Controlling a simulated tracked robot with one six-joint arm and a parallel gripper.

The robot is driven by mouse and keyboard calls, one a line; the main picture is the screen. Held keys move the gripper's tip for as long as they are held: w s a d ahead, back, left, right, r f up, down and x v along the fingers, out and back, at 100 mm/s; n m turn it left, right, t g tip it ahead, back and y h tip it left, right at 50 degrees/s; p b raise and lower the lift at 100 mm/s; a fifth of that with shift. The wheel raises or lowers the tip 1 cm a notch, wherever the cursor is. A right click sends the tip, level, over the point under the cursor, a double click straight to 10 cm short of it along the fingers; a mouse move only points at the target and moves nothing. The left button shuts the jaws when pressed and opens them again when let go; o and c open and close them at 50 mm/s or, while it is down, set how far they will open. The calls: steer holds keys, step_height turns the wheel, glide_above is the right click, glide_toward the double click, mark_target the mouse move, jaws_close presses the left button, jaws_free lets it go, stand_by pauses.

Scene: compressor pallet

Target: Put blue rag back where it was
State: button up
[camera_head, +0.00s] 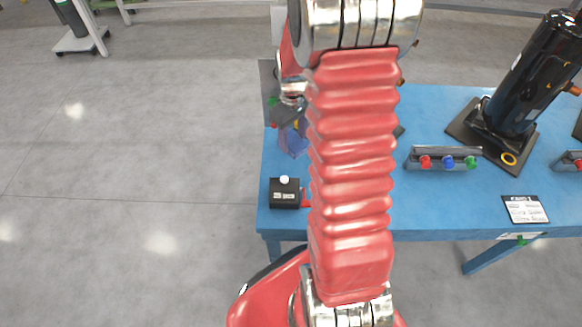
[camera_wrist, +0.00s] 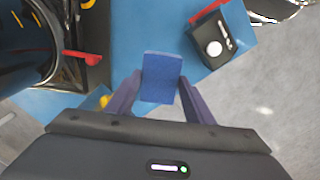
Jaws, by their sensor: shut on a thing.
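The blue rag (camera_wrist: 160,70) is a flat blue rectangle held between the two fingers of my gripper (camera_wrist: 160,82) in the wrist view. My gripper is shut on it. In the head view the rag (camera_head: 293,142) shows in part at the left side of the blue table (camera_head: 440,205), beside my red arm. My gripper (camera_head: 287,118) is partly hidden there by the arm. I cannot tell whether the rag touches the tabletop.
A small black box with a white button (camera_head: 284,193) stands near the table's front left corner. A black cylinder (camera_head: 537,75) stands on a dark base at the right. A rail with coloured knobs (camera_head: 445,158) and a label card (camera_head: 525,209) lie nearby. Bare tabletop shows between them.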

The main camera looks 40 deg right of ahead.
steer(key=shift+f, duration=3.15)
steer(key=shift+f, duration=1.85)
steer(key=o, duration=1.1)
